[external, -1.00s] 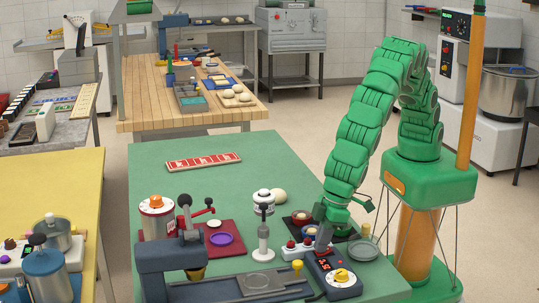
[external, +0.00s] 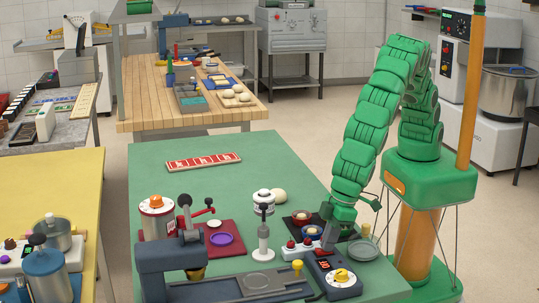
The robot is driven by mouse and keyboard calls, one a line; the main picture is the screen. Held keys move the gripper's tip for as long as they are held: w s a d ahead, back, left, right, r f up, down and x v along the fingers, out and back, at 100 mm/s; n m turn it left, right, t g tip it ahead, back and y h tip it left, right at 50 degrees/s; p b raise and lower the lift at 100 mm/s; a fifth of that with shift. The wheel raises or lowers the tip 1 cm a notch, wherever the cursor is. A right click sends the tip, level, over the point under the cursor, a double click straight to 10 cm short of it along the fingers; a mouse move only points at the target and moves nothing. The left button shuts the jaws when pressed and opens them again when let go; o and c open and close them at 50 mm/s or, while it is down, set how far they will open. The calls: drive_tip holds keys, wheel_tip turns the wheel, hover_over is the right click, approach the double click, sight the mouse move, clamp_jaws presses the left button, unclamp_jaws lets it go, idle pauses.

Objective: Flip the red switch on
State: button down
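A small white box (external: 299,250) with red-topped controls (external: 291,244) stands near the front right of the green table. Which of these is the red switch, and whether it is on, is too small to tell. Just right of it is a dark blue device (external: 343,287) with a small red display and a yellow knob (external: 341,275). My gripper (external: 328,243) points down, just right of the white box and above the rear end of the blue device. Its fingers are small and partly merged with the device, so contact and opening are unclear.
A white stand (external: 263,228) is to the left, and a grey round plate (external: 362,250) to the right. The green table's (external: 190,140) far part is mostly clear.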

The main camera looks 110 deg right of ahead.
drive_tip(key=shift+s+d+f, duration=0.2)
drive_tip(key=shift+s+f, duration=0.15)
drive_tip(key=shift+f, duration=0.35)
drive_tip(key=v, duration=1.5)
drive_tip(key=shift+s+a, duration=0.15)
drive_tip(key=shift+s, duration=0.2)
drive_tip(key=shift+w, duration=0.15)
drive_tip(key=shift+w+t, duration=0.6)
drive_tip(key=shift+w, duration=0.1)
drive_tip(key=x, duration=1.4)
